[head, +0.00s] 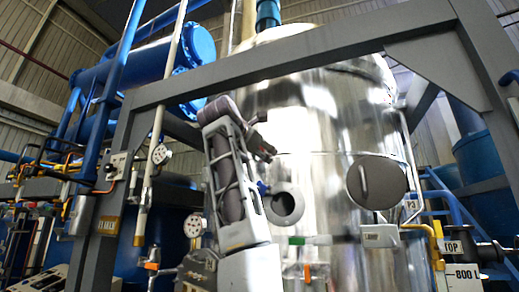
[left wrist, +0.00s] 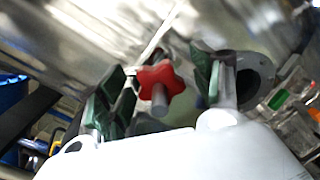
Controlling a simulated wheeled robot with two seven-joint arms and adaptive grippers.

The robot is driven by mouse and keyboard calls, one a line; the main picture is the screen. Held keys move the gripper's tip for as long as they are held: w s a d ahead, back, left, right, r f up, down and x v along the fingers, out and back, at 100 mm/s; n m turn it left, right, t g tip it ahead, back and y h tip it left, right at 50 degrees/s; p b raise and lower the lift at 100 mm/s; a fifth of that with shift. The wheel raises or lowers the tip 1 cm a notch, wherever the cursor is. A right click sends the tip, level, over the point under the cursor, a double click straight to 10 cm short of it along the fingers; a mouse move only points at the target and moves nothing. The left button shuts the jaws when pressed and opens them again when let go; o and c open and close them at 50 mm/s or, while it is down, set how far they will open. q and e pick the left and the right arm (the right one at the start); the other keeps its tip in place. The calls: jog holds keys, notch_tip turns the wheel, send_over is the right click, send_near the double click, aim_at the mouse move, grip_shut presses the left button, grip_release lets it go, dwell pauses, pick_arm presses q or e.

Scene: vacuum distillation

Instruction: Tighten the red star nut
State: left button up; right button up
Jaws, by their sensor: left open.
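The red star nut (left wrist: 157,84) shows in the left wrist view, with a pale metal stud sticking out of its middle towards the camera. My left gripper (left wrist: 160,72) is open, with one green-padded finger on each side of the nut. A gap shows between the nut and the right finger; whether the left finger touches it I cannot tell. In the head view my left gripper (head: 264,148) is small and dark in front of the shiny steel vessel (head: 310,125). I cannot make out the nut there.
A round port (head: 284,206) sits on the vessel right of my left arm, and a round steel cover (head: 377,183) further right. A grey frame beam (head: 290,62) crosses above. Gauges and blue pipes stand at the left.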

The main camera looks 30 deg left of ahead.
pick_arm(q)
jog(key=c, duration=1.1)
jog(key=shift+o, duration=0.2)
